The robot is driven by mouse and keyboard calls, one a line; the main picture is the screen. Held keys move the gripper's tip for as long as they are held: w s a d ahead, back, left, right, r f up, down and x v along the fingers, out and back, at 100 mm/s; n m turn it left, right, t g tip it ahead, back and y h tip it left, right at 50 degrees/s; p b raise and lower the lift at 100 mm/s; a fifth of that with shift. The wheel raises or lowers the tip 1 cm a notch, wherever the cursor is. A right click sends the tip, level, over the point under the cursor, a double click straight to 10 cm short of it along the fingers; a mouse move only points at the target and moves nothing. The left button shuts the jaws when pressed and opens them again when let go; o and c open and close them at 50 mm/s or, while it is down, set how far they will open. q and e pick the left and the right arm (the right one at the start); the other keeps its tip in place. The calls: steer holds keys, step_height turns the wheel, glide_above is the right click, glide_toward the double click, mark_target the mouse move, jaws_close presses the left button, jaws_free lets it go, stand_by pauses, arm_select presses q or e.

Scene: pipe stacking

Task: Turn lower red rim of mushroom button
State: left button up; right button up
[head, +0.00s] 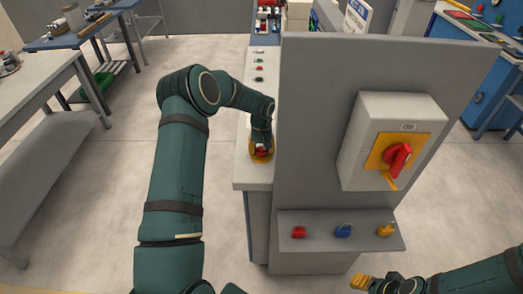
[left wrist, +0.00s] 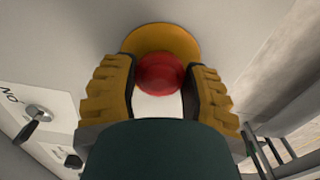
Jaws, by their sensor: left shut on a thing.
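The red mushroom button (left wrist: 160,72) shows in the left wrist view, in front of its round yellow backing (left wrist: 160,38). My left gripper (left wrist: 160,88) has one yellow padded finger on each side of the button and is shut on its rim. In the head view my left gripper (head: 261,151) is at the near end of the grey console, with a little red showing at the fingers. The far side of the button is hidden. My right gripper (head: 364,283) is at the bottom right of the head view, partly cut off, its opening unclear.
A grey panel (head: 310,120) stands right of my left arm, carrying a box with a red rotary switch (head: 397,158). A shelf (head: 340,215) below holds red, blue and yellow padlocks. A switch with a dark lever (left wrist: 33,128) is left of the button. Open floor lies left.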

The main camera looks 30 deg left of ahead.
arm_select(q)
steer(key=m+b, duration=0.1)
steer(key=m, duration=0.2)
steer(key=shift+f, duration=0.1)
steer(key=shift+s+m+b, duration=0.1)
steer(key=shift+m+b, duration=0.4)
steer(key=shift+m, duration=0.8)
steer(key=o, duration=1.2)
step_height(320, 180, up, 12)
steer(key=shift+r, duration=0.1)
